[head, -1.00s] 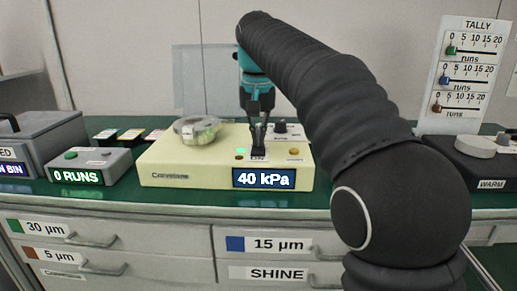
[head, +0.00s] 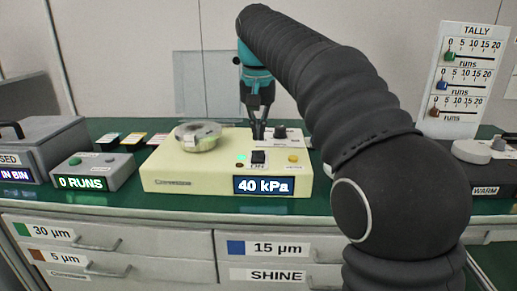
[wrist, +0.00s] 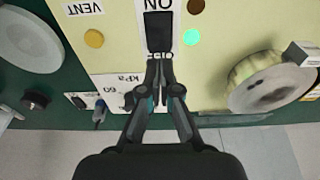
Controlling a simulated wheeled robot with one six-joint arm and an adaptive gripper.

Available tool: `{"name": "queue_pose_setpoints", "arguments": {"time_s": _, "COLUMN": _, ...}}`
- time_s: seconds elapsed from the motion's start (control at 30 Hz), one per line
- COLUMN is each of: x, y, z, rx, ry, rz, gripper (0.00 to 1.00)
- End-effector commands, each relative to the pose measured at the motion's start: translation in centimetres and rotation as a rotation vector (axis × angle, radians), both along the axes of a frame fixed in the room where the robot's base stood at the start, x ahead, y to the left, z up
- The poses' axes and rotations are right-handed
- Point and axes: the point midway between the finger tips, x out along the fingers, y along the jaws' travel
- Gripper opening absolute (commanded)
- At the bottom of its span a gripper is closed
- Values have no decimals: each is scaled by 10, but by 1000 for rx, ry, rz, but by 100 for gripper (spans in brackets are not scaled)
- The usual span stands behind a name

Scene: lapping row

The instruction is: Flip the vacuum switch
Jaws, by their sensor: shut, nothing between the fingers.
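The vacuum switch (head: 258,157) is a black rocker on the cream vacuum unit (head: 200,180). In the wrist view the switch (wrist: 158,30) sits between the ON label and a partly covered OFF label. A green lamp (head: 241,157) beside it is lit, and the display (head: 263,185) reads 40 kPa. My gripper (head: 258,136) is shut and empty, just behind the switch. In the wrist view the fingertips (wrist: 159,66) lie over the OFF label; whether they touch the panel I cannot tell.
A yellow VENT button (head: 293,158) and a dark knob (head: 280,132) are close by on the unit. A round metal piece (head: 198,136) sits on its left. A runs counter (head: 92,172) stands farther left. A warm plate (head: 480,151) is at right.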

Motion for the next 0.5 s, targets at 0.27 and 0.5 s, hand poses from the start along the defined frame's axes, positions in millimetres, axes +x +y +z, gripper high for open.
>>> {"name": "queue_pose_setpoints", "arguments": {"time_s": 0.27, "x": 1, "y": 0, "z": 20, "rx": 1, "ry": -2, "rz": 0, "gripper": 0}}
{"name": "queue_pose_setpoints", "arguments": {"time_s": 0.5, "x": 0, "y": 0, "z": 31, "rx": 0, "ry": -1, "rz": 0, "gripper": 0}}
